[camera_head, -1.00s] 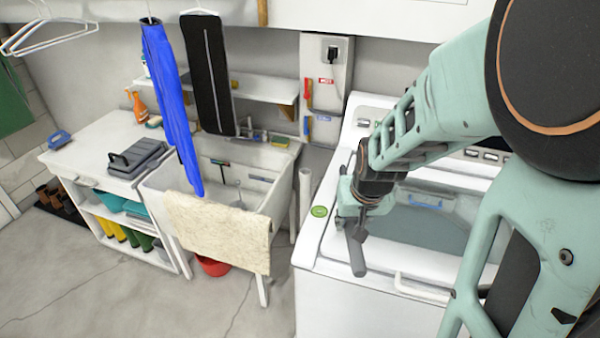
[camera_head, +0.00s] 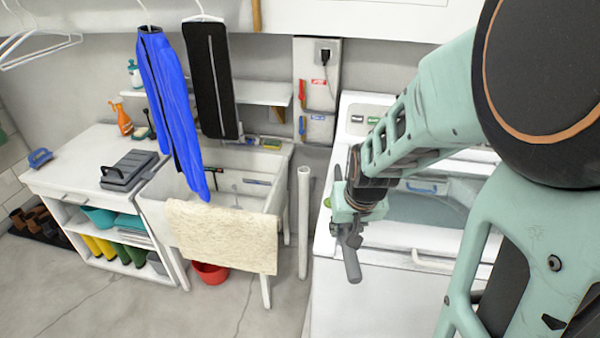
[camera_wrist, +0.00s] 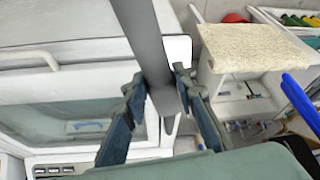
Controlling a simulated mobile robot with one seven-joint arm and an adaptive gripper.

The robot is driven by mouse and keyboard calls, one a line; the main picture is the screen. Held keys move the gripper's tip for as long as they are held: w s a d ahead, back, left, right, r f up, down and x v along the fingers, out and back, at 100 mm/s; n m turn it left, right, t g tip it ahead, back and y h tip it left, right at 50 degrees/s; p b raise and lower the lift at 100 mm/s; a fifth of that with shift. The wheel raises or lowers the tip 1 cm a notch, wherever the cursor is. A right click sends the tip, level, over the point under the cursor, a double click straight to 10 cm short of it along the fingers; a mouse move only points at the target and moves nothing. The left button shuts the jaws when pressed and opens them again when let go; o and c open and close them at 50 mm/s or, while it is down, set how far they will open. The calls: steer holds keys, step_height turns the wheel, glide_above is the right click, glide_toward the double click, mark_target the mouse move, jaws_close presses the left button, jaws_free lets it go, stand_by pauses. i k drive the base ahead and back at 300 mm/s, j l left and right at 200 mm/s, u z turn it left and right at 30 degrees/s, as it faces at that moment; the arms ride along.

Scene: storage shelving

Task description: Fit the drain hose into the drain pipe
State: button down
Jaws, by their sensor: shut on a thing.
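My gripper (camera_head: 349,236) is shut on a dark grey drain hose (camera_head: 352,266) above the left front part of the washing machine. The hose hangs below the fingers, slightly tilted. In the wrist view the hose (camera_wrist: 148,40) runs between the two fingers (camera_wrist: 160,84) and out past the top edge. The drain pipe (camera_head: 304,225) is a white upright tube with an open top, between the sink and the washer. It stands left of my gripper, apart from the hose. I cannot pick out the pipe in the wrist view.
The white washer (camera_head: 345,300) lies under and right of my gripper. Left of the pipe is a sink (camera_head: 160,213) with a beige towel (camera_head: 225,235) over its front. A blue garment (camera_head: 175,105) hangs above the sink. A red bucket (camera_head: 210,272) is on the floor.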

mark_target(306, 190)
steer(key=j+z, duration=0.15)
steer(key=j, duration=0.15)
steer(key=k+j+z, duration=0.15)
steer(key=j, duration=0.2)
steer(key=j+z, duration=0.3)
steer(key=j, duration=0.35)
steer(key=i+j+z, duration=0.15)
steer(key=j, duration=0.15)
steer(key=j+z, duration=0.15)
steer(key=j, duration=0.15)
steer(key=i+j+z, duration=0.15)
steer(key=j, duration=0.15)
steer(key=i+j+z, duration=0.2)
steer(key=j, duration=0.15)
steer(key=i+j+z, duration=0.1)
steer(key=j, duration=0.25)
steer(key=i+j+z, duration=0.15)
steer(key=i+j, duration=0.15)
steer(key=i+j+z, duration=0.1)
steer(key=j, duration=0.3)
steer(key=i, duration=0.05)
